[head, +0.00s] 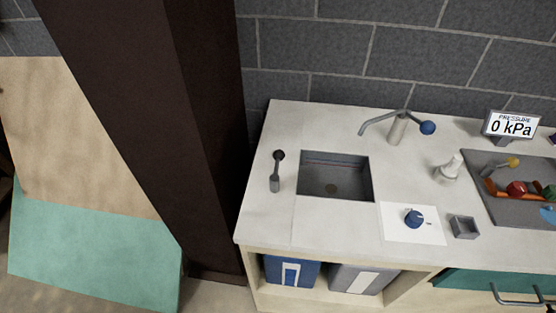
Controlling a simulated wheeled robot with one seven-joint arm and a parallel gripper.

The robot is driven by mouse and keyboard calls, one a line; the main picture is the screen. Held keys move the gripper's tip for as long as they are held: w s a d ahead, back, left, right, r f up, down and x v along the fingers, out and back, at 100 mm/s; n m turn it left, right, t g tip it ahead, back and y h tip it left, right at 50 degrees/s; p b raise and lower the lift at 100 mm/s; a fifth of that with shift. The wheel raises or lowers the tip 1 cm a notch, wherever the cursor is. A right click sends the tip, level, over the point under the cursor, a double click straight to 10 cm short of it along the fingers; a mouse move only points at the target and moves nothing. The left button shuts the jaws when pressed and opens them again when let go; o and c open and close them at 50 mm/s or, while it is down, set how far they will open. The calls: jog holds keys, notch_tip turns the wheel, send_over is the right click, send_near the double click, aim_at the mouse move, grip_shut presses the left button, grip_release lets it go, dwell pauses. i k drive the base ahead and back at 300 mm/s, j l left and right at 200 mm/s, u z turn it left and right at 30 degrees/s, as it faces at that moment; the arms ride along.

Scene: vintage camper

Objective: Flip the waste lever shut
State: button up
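A small lever (277,170) with a dark round knob stands on the pale counter, just left of the sink; it looks like the waste lever. Its knob end points toward the back wall and its grey base is toward the front. The grey rectangular sink (334,158) is sunk in the counter, with a round drain (331,188) in its floor. I cannot tell whether the drain is open or closed. My gripper is not in view.
A tap (397,128) with a blue knob stands behind the sink. A dark brown upright panel (170,120) stands left of the counter.

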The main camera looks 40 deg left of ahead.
aim_at(279, 155)
jog(key=u, duration=1.55)
jog(key=i+j, duration=0.15)
jog(key=i, duration=0.35)
